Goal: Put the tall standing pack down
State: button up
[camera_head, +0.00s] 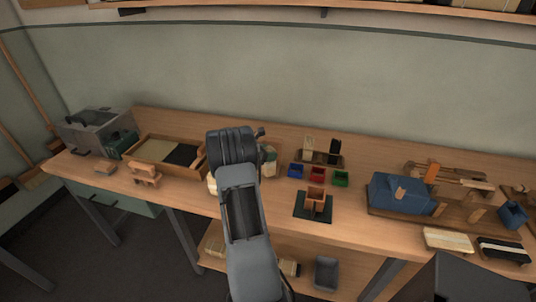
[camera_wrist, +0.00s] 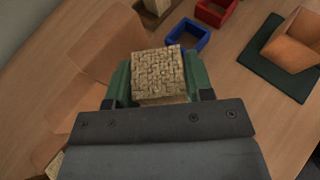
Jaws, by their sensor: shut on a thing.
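My gripper (camera_wrist: 157,92) has green jaws on both sides of a straw-coloured pack (camera_wrist: 158,68) and is shut on it. The wrist view looks onto the pack's square, woven-looking top; its lower part is hidden. Whether it touches the bench cannot be told. In the head view my dark wrist and arm cover most of the gripper, and a pale and green patch shows just right of the wrist.
Blue (camera_head: 295,171), red (camera_head: 317,174) and green (camera_head: 340,179) bins stand right of the gripper. A wooden box on a dark green mat (camera_wrist: 262,66) is close by. A wooden tray (camera_head: 190,173) lies left. A blue machine (camera_head: 400,194) stands farther right.

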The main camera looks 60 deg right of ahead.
jog(key=shift+f, duration=0.25)
jog(key=shift+f, duration=0.2)
jog(key=o, duration=1)
jog(key=shift+c, duration=0.2)
jog(key=r+v, duration=0.1)
jog(key=v, duration=1.1)
jog(key=s+a+r+m+t+y, duration=0.1)
jog(key=a+r+m+t+y, duration=0.15)
jog(key=a, duration=0.65)
jog(key=s+a+r+m+t+y, duration=0.1)
jog(key=a+m+t+y, duration=0.15)
jog(key=a, duration=0.65)
jog(key=s+a+m+t+y, duration=0.2)
jog(key=s+a+m+y, duration=0.1)
jog(key=a, duration=0.7)
jog(key=s+a+m+t+y, duration=0.2)
jog(key=s+a+m+y, duration=0.2)
jog(key=a, duration=0.7)
jog(key=shift+s+a+m+t+b, duration=0.3)
jog(key=shift+s+a+b, duration=0.05)
jog(key=shift+s, duration=0.25)
